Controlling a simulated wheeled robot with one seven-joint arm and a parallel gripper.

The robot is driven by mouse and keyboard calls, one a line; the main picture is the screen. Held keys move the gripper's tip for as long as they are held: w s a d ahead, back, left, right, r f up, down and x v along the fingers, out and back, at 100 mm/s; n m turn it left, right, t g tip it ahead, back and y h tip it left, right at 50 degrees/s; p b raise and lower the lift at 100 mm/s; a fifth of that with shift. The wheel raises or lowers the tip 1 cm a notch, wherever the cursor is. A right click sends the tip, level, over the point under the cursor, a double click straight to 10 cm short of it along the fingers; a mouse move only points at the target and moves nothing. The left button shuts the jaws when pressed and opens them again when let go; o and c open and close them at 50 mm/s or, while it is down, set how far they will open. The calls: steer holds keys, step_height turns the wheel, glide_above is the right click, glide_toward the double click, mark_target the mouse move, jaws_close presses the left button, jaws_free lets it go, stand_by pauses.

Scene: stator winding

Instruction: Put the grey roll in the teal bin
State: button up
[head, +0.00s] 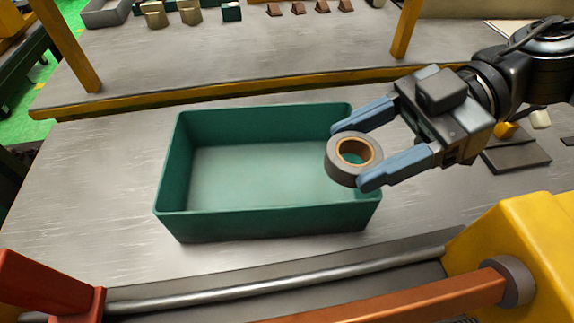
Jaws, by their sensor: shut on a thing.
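The grey roll (338,166) is a short ring with an orange-brown inner core. My gripper (352,157) comes in from the right and is shut on the roll, with one blue-grey finger on each side of it. The teal bin (265,219) is an open rectangular box on the metal table, and its inside looks empty. The roll shows in front of the right end of the bin, over its right wall in the picture. I cannot tell its exact height above the rim.
A yellow rail (230,88) runs behind the bin, with yellow posts. A metal rod (270,291), an orange bar (400,300) and a yellow block (525,240) lie in front. A dark flat plate (517,157) is at the right. Table left of the bin is clear.

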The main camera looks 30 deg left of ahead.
steer(key=a+f, duration=0.5)
steer(key=f, duration=0.1)
steer(key=w+a+f+p, duration=0.1)
steer(key=a+f, duration=0.2)
steer(key=shift+w+a, duration=0.1)
steer(key=shift+a, duration=0.2)
steer(key=shift+f, duration=0.15)
steer(key=shift+f, duration=0.3)
steer(key=shift+d+f, duration=0.1)
steer(key=shift+f, duration=0.3)
steer(key=o, duration=1.1)
steer(key=shift+f+b, duration=0.2)
steer(key=shift+b, duration=0.1)
steer(key=shift+c, duration=0.2)
steer(key=shift+r, duration=0.7)
steer(key=b+v, duration=0.1)
steer(key=v, duration=1.1)
steer(key=shift+r, duration=0.25)
